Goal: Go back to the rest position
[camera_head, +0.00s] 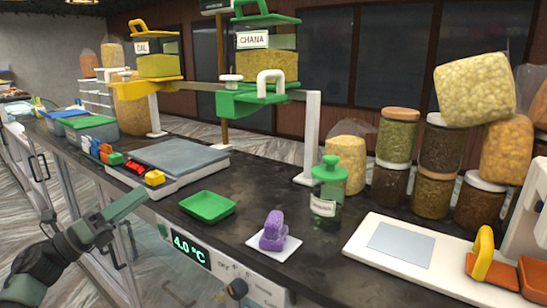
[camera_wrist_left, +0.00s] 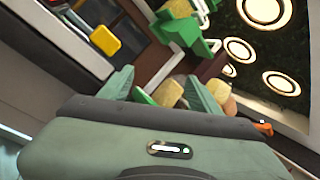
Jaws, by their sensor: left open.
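My left gripper (camera_head: 125,214) is in the lower left of the head view, in front of the counter's front edge. It is raised, and its green fingers point up and to the right. In the left wrist view the two fingers of my left gripper (camera_wrist_left: 160,90) stand apart with nothing held between them. Blurry green and yellow things show beyond them. My right gripper is in neither view.
The dark counter (camera_head: 330,240) holds a green tray (camera_head: 208,206), a purple item on a white square (camera_head: 287,246), a green-capped bottle (camera_head: 328,188) and a grey scale plate (camera_head: 180,157). Jars (camera_head: 397,135) stand at the right. A white board (camera_head: 420,265) lies front right.

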